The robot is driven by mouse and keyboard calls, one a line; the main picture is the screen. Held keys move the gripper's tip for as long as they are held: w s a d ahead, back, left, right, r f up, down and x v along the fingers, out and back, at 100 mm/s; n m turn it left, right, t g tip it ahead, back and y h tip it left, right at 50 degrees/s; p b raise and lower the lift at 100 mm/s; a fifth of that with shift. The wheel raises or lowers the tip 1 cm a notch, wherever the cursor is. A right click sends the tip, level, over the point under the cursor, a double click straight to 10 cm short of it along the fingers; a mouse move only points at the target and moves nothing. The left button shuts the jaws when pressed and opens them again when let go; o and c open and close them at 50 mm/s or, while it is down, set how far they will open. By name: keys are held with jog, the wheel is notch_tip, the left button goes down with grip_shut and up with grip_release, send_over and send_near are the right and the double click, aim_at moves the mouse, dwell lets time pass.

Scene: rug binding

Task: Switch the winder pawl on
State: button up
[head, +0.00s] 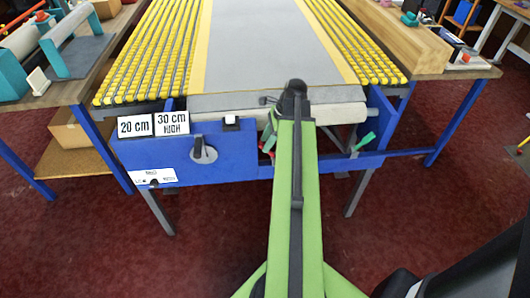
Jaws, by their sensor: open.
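The blue front panel (255,172) of the winding table carries a round grey dial with a dark pointer knob (204,152) and a small white rocker-like piece (231,122) on its upper edge. A green lever (365,141) sticks out at the right of the frame, tilted. I cannot tell for certain which of these is the winder pawl; no label for it is readable. My green arm reaches up the middle to a black joint and covers part of the panel and roller.
A pale roller (335,113) with grey fabric (270,40) runs between yellow roller strips (140,60). White signs read 20 cm (134,126) and 30 cm high (172,123). Side benches (465,71) hold tools. Red floor (90,250) is clear in front.

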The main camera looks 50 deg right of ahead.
jog(key=shift+w+a+f, duration=0.15)
jog(key=shift+a+f, duration=0.05)
jog(key=shift+f, duration=0.45)
grip_shut()
dwell(1.0)
